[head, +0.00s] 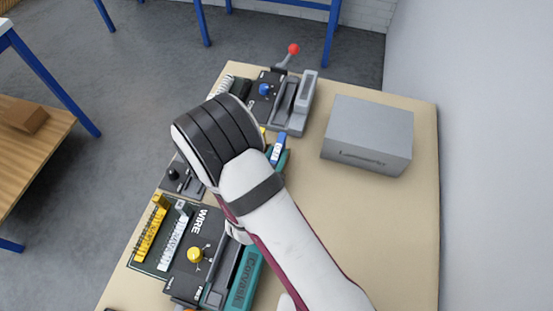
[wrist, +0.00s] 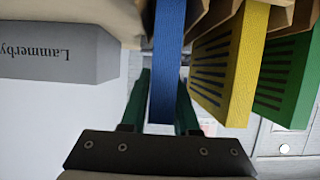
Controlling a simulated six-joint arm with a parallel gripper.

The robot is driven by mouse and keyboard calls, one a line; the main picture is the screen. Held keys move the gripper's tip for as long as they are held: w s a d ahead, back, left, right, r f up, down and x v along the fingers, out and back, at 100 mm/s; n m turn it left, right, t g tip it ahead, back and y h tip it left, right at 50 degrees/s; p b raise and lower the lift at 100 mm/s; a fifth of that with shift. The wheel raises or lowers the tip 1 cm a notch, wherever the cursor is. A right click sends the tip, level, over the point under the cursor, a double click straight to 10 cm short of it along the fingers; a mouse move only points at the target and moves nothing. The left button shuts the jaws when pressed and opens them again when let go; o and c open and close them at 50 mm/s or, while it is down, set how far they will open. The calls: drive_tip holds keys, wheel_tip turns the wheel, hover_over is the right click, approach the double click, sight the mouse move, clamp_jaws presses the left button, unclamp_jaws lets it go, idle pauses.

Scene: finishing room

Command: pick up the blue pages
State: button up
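The blue pages (wrist: 168,60) show in the wrist view as a narrow upright blue slab at upper centre. My gripper (wrist: 163,95) has its two dark teal fingers on either side of the slab. A thin light gap shows between the left finger and the slab, and the right finger is close against its edge or just behind it. In the head view my wrist hides the fingers. A blue piece (head: 277,149) showing just right of my wrist appears to be the same pages.
Yellow pages (wrist: 232,65) and green pages (wrist: 289,85) stand right of the blue ones in the wrist view. A grey box (head: 367,135) sits on the table's right side. Binding machines (head: 198,262) line the table's left side. The table's right front (head: 385,235) is clear.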

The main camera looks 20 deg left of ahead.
clamp_jaws()
